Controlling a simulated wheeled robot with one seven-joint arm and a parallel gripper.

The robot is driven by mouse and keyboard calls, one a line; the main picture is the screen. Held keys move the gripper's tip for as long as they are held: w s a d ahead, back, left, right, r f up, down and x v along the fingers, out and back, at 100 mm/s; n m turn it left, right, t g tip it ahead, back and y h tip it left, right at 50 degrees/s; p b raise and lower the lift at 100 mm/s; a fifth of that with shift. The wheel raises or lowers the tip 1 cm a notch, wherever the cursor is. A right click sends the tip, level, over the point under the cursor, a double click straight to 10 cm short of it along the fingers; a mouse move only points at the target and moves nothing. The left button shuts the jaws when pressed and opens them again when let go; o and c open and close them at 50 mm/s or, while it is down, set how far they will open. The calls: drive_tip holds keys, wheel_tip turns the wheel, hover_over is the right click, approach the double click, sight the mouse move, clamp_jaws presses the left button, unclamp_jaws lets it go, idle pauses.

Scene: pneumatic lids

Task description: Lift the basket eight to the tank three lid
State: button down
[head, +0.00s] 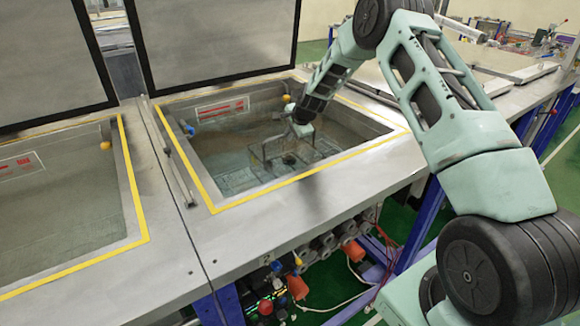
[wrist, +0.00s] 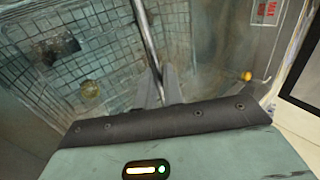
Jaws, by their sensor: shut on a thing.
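The wire mesh basket (head: 272,165) sits low in the open middle tank, inside its yellow-edged rim. Its thin handle frame rises toward my gripper (head: 300,132), which reaches down into the tank. In the wrist view my gripper (wrist: 163,88) is shut on a metal handle bar (wrist: 146,38). The basket's square mesh (wrist: 110,50) shows beside and below the fingers, with a dark piece and a round yellowish piece in it. Flat closed lids (head: 500,64) lie right of this tank; I cannot read which is tank three's.
Two raised lids with dark frames, the left (head: 45,60) and the middle (head: 215,40), stand behind the open tanks. A left tank (head: 60,200) holds liquid. The middle tank's walls (head: 362,120) surround my gripper closely. A small orange ball (head: 285,98) is at its back wall.

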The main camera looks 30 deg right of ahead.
drive_tip(key=shift+w+r+p, duration=0.1)
drive_tip(key=shift+r+p, duration=0.65)
drive_tip(key=shift+r, duration=0.9)
wheel_tip(320, 180, up, 22)
drive_tip(key=p, duration=1.3)
drive_tip(key=shift+f+p, duration=0.15)
drive_tip(key=shift+p, duration=0.15)
idle(3.8)
